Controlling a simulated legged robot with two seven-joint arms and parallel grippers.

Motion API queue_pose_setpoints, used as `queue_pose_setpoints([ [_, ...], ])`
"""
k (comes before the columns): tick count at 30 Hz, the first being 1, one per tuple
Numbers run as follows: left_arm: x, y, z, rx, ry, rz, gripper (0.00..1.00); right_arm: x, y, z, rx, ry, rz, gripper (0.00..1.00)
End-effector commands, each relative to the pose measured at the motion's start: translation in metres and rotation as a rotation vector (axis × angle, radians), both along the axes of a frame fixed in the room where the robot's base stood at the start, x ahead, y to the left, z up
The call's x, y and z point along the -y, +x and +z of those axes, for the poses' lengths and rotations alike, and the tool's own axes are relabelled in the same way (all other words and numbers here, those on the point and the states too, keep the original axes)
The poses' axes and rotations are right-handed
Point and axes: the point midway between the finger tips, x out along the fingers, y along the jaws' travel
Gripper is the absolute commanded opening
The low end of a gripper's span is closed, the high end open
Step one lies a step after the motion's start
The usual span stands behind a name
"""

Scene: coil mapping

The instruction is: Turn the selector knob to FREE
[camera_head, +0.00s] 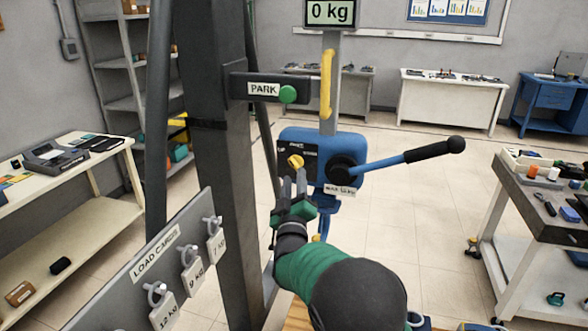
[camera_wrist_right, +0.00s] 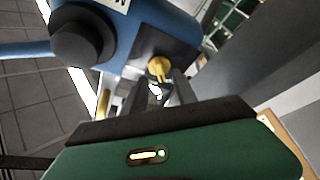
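The selector knob (camera_head: 295,161) is small and yellow, on the dark face plate of a blue box (camera_head: 316,146) mounted on a post. It also shows in the wrist view (camera_wrist_right: 160,68). My right gripper (camera_head: 294,180) is just below and in front of the knob in the head view. In the wrist view its two fingers (camera_wrist_right: 157,90) are apart, with the knob showing at the gap by their tips; I cannot tell whether they touch it. The lettering around the knob is too small to read. My left gripper is not in view.
A lever with a black grip (camera_head: 435,149) extends right from the blue box. A PARK bracket with a green button (camera_head: 288,94) is above. A display (camera_head: 330,12) reads 0 kg.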

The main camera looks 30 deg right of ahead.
Motion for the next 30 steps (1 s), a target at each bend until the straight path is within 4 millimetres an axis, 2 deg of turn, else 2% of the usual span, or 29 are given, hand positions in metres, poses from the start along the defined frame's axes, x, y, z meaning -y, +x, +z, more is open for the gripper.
queue_pose_setpoints([
  [3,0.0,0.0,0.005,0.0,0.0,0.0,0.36,0.011,0.017,0.007,-0.001,-0.001,0.0,0.34],
  [6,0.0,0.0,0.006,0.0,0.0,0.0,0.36,0.016,0.025,0.01,0.0,-0.001,0.001,0.34],
  [15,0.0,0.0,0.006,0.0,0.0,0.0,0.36,0.018,0.028,0.01,-0.001,0.0,0.001,0.34],
  [23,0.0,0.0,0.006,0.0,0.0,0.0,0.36,0.018,0.028,0.01,-0.001,0.001,0.002,0.0],
  [30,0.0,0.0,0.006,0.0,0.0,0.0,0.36,0.018,0.028,0.009,-0.003,0.002,0.001,0.0],
])
